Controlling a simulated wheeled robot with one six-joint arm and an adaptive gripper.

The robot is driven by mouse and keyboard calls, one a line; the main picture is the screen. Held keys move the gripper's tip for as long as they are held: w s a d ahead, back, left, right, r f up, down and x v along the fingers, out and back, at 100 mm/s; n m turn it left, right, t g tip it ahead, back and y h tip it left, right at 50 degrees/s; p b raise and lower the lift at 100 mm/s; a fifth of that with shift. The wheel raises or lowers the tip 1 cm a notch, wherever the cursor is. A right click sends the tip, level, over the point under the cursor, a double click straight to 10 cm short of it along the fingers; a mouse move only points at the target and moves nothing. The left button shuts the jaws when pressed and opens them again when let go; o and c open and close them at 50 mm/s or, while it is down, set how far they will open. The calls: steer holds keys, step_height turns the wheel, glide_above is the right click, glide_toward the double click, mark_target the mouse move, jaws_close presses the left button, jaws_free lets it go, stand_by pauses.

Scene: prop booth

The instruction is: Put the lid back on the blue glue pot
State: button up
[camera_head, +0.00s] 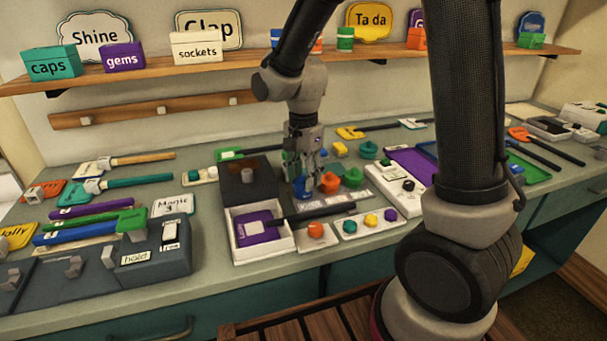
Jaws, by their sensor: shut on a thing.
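My gripper (304,170) points down over the middle of the bench, behind the long black handle. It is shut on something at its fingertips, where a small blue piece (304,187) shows. The piece is small and partly covered by the fingers. I cannot tell whether it is the lid alone or the blue glue pot's top, nor whether it touches anything below. An orange-red pot (330,181) and a green pot (353,177) stand just right of my gripper.
An open box (262,250) with a purple paddle is at front left; its black handle (313,214) reaches below my gripper. A white tray (367,227) with coloured knobs lies in front. A teal pot (368,150) stands behind right. A shelf (160,69) crosses the back wall.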

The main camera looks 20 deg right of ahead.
stand_by(0.4)
steer(key=o, duration=0.9)
steer(key=shift+c, duration=0.2)
steer(key=o, duration=0.5)
steer(key=shift+c, duration=0.2)
steer(key=shift+r, duration=3.5)
steer(key=shift+c, duration=0.2)
jaws_close()
